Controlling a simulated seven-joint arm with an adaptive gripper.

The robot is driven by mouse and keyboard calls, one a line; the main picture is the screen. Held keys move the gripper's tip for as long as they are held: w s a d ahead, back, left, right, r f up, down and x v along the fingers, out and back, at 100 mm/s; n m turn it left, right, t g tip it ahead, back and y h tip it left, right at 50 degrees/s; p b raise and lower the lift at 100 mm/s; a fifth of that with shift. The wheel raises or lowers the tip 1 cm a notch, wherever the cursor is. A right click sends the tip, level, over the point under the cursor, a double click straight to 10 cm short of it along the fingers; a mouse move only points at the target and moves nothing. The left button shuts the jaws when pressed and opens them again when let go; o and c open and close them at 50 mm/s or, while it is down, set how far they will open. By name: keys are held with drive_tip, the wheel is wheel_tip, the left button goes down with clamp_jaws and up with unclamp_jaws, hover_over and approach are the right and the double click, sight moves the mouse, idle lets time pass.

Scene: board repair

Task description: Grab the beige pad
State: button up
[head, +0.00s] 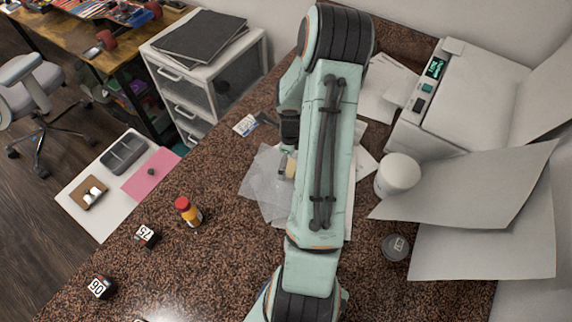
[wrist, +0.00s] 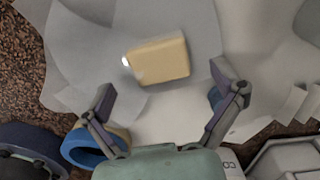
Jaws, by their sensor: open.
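The beige pad (wrist: 160,61) is a small pale yellow block lying on grey and white paper sheets in the wrist view. In the head view only a small part of it (head: 291,167) shows beside my arm, which hides the rest. My gripper (wrist: 168,92) is open and empty, its two fingers spread apart. The pad lies just ahead of the fingertips and roughly between their lines, a little toward the left of centre. I see no contact between the fingers and the pad.
Loose paper sheets (head: 264,184) lie under and around the pad. A white cylinder (head: 398,176) and a printer (head: 452,92) stand to the right. A blue and yellow ring-shaped thing (wrist: 92,148) is close to the left finger. An orange-yellow bottle (head: 189,213) stands on the speckled counter at left.

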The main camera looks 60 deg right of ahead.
drive_tip(key=shift+f, duration=1.5)
drive_tip(key=c, duration=1.1)
drive_tip(key=shift+r, duration=0.1)
